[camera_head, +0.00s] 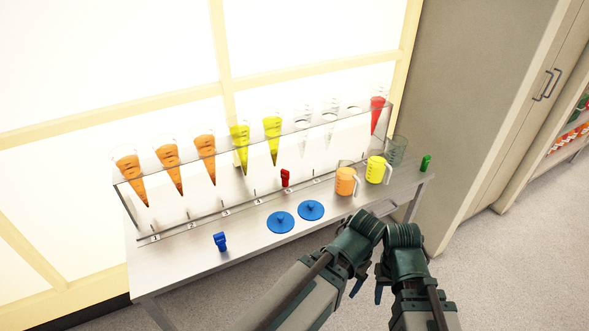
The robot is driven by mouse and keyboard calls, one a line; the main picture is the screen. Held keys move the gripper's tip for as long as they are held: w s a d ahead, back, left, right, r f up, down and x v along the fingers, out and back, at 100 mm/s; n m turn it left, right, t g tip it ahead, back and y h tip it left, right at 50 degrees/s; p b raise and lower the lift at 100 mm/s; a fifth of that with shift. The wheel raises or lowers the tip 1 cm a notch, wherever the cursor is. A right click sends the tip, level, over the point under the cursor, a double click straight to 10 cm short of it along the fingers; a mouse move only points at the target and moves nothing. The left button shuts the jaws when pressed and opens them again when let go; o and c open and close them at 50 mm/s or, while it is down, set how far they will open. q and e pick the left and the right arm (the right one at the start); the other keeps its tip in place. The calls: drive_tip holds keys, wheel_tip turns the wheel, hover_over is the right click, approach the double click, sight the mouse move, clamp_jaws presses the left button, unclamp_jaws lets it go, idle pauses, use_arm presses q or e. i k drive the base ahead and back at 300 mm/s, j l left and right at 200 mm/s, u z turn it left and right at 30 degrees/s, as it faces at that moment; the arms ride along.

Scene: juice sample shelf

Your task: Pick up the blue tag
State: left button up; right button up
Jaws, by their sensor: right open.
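The blue tag (220,241) is a small blue piece on the front left of the metal table, clear of the rack. My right gripper (379,292) is open, low in the picture, in front of the table and well to the right of the tag. My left gripper (357,288) is close beside it, mostly hidden by its own arm, so its jaws cannot be made out. Both grippers are apart from the tag.
A clear rack (205,227) with orange, yellow, empty and red cones stands behind. Two blue discs (281,222) lie at front centre. A red tag (285,178), an orange jug (345,182), a yellow jug (375,170) and a green tag (426,163) stand rightward.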

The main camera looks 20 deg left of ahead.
sight(220, 238)
drive_tip(key=u, duration=1.5)
